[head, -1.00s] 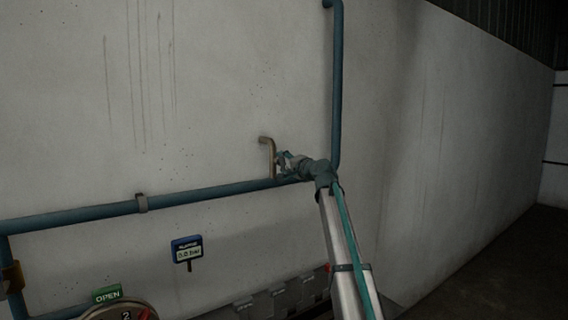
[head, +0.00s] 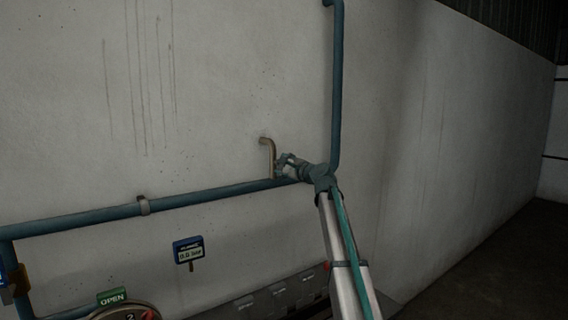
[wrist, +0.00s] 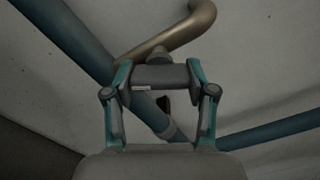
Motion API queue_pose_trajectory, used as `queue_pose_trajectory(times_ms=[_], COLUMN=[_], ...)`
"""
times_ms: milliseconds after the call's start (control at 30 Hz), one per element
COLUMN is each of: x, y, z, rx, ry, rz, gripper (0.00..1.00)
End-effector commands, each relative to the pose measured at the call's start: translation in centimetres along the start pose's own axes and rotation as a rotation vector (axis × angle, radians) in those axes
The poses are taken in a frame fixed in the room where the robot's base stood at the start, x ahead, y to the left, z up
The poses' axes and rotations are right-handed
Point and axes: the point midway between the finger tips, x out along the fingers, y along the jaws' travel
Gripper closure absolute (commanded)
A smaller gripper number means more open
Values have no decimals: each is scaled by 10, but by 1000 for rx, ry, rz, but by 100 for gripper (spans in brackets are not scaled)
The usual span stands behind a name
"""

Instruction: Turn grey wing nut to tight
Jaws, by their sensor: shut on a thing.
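In the wrist view the grey wing nut (wrist: 162,76) lies crosswise between the two fingers of my gripper (wrist: 160,83), with a finger pressed on each end. A short grey stem behind it meets the bent brass-coloured pipe (wrist: 185,32). In the head view my gripper (head: 287,164) is beside this upright bent pipe (head: 269,155), just above the blue pipe. The wing nut is too small and covered to make out there. I see no mark showing how tight it is.
A blue pipe (head: 100,214) runs along the wall and another rises (head: 337,80) right of my gripper. Grey boxes (head: 275,300) stand below.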

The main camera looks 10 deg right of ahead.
Motion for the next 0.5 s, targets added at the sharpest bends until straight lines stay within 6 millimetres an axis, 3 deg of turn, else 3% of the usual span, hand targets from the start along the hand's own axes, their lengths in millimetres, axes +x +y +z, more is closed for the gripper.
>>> queue_pose_trajectory(times_ms=[500], x=[0], y=[0], z=[0], rx=[48], ry=[0], rz=[-1], gripper=[79])
